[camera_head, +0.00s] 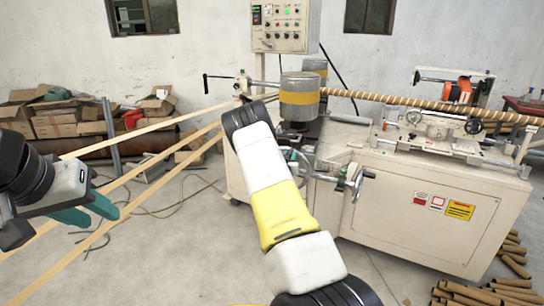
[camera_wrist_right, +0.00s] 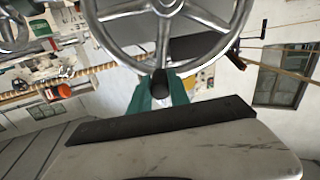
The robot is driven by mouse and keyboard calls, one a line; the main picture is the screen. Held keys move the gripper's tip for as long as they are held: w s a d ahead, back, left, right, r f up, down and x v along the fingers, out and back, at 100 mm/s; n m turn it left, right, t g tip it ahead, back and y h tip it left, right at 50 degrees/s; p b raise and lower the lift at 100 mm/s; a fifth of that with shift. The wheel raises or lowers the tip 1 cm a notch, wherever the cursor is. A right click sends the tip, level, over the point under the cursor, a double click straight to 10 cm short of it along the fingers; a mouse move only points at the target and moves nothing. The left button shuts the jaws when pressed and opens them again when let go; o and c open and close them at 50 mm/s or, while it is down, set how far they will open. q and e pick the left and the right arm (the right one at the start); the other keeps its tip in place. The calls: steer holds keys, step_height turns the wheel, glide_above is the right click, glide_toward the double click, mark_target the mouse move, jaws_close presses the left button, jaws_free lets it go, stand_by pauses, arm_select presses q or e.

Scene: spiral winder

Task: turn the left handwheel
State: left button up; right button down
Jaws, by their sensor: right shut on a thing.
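The left handwheel is a grey metal wheel with spokes, filling the top of the right wrist view (camera_wrist_right: 164,52). In the head view my right arm hides most of it, and only part of its rim (camera_head: 304,166) shows on the machine's front. My right gripper (camera_wrist_right: 160,90) has its teal fingers shut on the wheel's dark handle (camera_wrist_right: 160,82) at the lower rim. In the head view that gripper is mostly hidden behind my arm. My left gripper (camera_head: 95,212) is open and empty at the far left, well away from the machine.
A second handwheel (camera_head: 356,183) sits just right of the left one. The cream machine cabinet (camera_head: 425,205) stands behind them, with a control box (camera_head: 284,26) above. Wooden strips (camera_head: 130,180) cross the left side. Cardboard tubes (camera_head: 490,295) lie at the lower right.

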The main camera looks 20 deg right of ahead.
steer(key=shift+a, duration=0.1)
stand_by(0.5)
steer(key=a+n, duration=0.1)
steer(key=w+a+n, duration=0.1)
steer(key=n, duration=0.1)
steer(key=shift+w+a+r, duration=0.1)
steer(key=shift+w+a, duration=0.05)
steer(key=shift+w, duration=0.15)
steer(key=c, duration=1.2)
jaws_free()
steer(key=shift+c, duration=0.2)
steer(key=v, duration=0.7)
steer(key=shift+s+a, duration=0.25)
steer(key=shift+s, duration=0.1)
